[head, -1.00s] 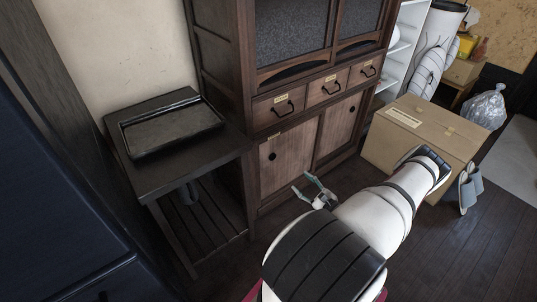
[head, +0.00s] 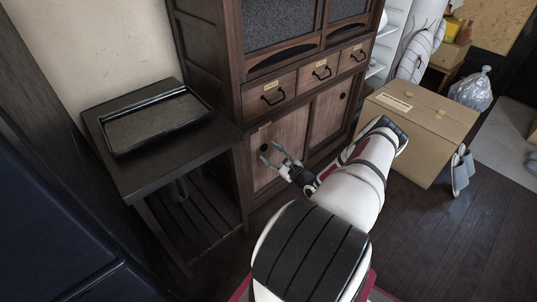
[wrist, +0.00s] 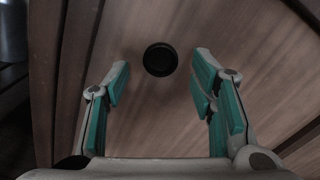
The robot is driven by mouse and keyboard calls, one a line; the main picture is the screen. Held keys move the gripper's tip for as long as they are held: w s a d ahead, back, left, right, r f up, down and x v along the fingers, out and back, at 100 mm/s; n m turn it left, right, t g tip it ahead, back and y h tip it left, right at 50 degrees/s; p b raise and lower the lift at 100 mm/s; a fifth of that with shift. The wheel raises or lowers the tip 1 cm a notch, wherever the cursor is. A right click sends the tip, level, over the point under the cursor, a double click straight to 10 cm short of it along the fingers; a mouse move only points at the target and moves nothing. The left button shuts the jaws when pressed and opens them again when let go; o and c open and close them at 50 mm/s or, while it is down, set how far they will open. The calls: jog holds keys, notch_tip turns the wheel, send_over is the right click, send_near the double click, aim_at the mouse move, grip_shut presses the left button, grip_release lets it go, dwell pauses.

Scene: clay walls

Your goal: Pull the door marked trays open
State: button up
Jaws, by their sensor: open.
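The wooden cabinet's lower left door (head: 291,130) is shut and has a small label (head: 264,126) at its top left, too small to read. Its round black pull (wrist: 160,60) shows in the wrist view, on the bare wood between and just beyond my fingertips. My gripper (head: 270,151) is open and empty in front of this door, with its fingertips close to the pull in the head view. In the wrist view, my gripper (wrist: 161,72) has its teal-padded fingers spread on either side of the pull. I cannot tell whether they touch the door.
The lower right door (head: 328,112) is shut, below three labelled drawers (head: 320,73). A dark side table (head: 190,150) with a black tray (head: 155,122) stands left of the cabinet. A cardboard box (head: 415,125) stands to the right. Dark floor (head: 450,240) is clear at lower right.

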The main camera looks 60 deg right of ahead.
jog(key=shift+x, duration=0.8)
